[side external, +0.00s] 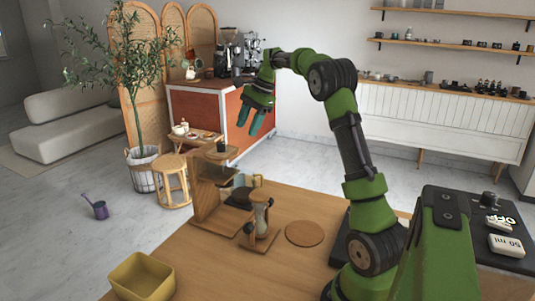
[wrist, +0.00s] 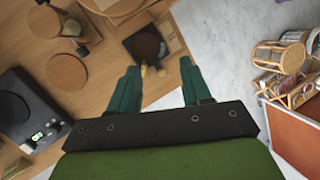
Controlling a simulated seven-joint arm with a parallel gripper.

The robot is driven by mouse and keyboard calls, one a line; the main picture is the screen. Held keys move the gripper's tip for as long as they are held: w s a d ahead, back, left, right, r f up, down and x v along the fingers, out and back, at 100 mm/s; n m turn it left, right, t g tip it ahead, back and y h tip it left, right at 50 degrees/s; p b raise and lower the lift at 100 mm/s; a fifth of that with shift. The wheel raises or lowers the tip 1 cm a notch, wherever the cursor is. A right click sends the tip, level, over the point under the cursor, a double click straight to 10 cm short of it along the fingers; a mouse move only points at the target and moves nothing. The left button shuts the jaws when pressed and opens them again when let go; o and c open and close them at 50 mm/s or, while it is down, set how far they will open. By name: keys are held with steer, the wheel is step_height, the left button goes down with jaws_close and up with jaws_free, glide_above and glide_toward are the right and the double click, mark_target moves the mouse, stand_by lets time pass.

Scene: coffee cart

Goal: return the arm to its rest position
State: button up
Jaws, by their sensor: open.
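My green arm rises from the right of the wooden table (side external: 240,273) in the side view and reaches left. My gripper (side external: 250,124) hangs in the air well above the table, near its far edge, with its teal fingers pointing down. In the wrist view my gripper (wrist: 160,68) shows its two fingers spread apart with nothing between them; the table edge and the pale floor show in the gap. It touches nothing that I can see.
A wooden stand (side external: 207,205), a small glass vessel (side external: 260,215) on a wooden base and a round wooden coaster (side external: 304,233) are on the table. An olive bin (side external: 143,277) is at the front left. A black scale (wrist: 30,115) lies beside the coaster. Open air surrounds my gripper.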

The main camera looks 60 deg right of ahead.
steer(key=a+r+n, duration=0.1)
steer(key=a, duration=0.2)
steer(key=a+r+n, duration=0.1)
steer(key=a, duration=0.2)
steer(key=s+a+r+n, duration=0.1)
steer(key=a, duration=0.3)
steer(key=shift+s+r+n, duration=0.1)
steer(key=shift+r+n, duration=0.2)
steer(key=shift+n, duration=0.1)
steer(key=s+a+r+n+t, duration=0.1)
steer(key=s+a+n, duration=0.2)
steer(key=a, duration=0.3)
steer(key=s+a+n+t, duration=0.1)
steer(key=s+a+n, duration=0.2)
steer(key=a, duration=0.3)
steer(key=s+a+f+n+t, duration=0.1)
steer(key=s+a+f+n, duration=0.5)
steer(key=s+a, duration=0.4)
steer(key=shift+s+a+n, duration=0.25)
steer(key=shift+s+n, duration=0.1)
steer(key=shift+n, duration=0.55)
steer(key=shift+r, duration=0.1)
